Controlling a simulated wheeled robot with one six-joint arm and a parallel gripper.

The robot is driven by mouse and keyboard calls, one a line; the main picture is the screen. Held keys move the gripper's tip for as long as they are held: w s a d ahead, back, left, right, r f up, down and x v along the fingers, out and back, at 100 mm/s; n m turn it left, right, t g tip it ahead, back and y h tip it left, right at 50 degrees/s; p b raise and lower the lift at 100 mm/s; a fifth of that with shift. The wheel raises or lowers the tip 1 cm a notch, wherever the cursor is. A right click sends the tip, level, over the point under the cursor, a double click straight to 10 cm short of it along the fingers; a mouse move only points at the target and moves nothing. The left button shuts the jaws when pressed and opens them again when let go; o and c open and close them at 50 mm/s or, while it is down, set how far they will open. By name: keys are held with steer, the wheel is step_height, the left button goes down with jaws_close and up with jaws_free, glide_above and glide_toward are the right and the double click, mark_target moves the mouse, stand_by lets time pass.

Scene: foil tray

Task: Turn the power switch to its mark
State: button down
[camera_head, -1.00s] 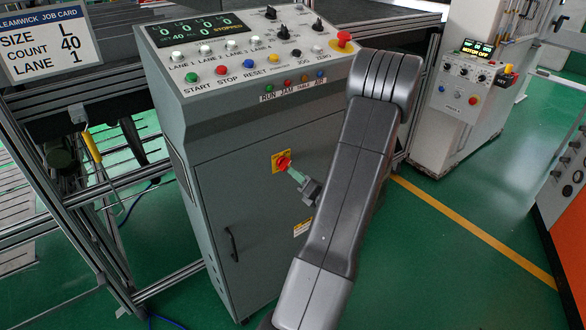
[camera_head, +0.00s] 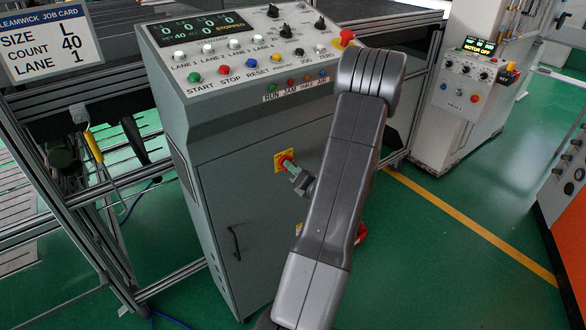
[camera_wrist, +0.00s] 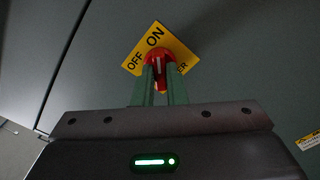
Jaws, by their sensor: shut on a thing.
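The power switch is a red knob (camera_wrist: 158,68) on a square yellow plate (camera_wrist: 177,47), on the front of the grey cabinet. In the wrist view the plate looks tilted and reads OFF at the left and ON at the top; a third word is partly hidden. A pale line on the knob points up the picture, roughly towards ON. The green fingers of my gripper (camera_wrist: 160,88) are shut on the knob, one on each side. In the head view the knob (camera_head: 285,160) is partly covered by my gripper (camera_head: 291,167).
The cabinet (camera_head: 210,190) has a dark door handle (camera_head: 236,243) and a sloped button panel with a red emergency button (camera_head: 346,37) on top. A job card (camera_head: 45,45) hangs at the left. Green floor with a yellow line (camera_head: 470,225) lies open at the right.

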steer(key=shift+f+b, duration=0.1)
steer(key=shift+b, duration=0.25)
steer(key=shift+n+b, duration=9)
steer(key=shift+b, duration=2.9)
steer(key=c, duration=1.5)
jaws_free()
steer(key=shift+o, duration=0.2)
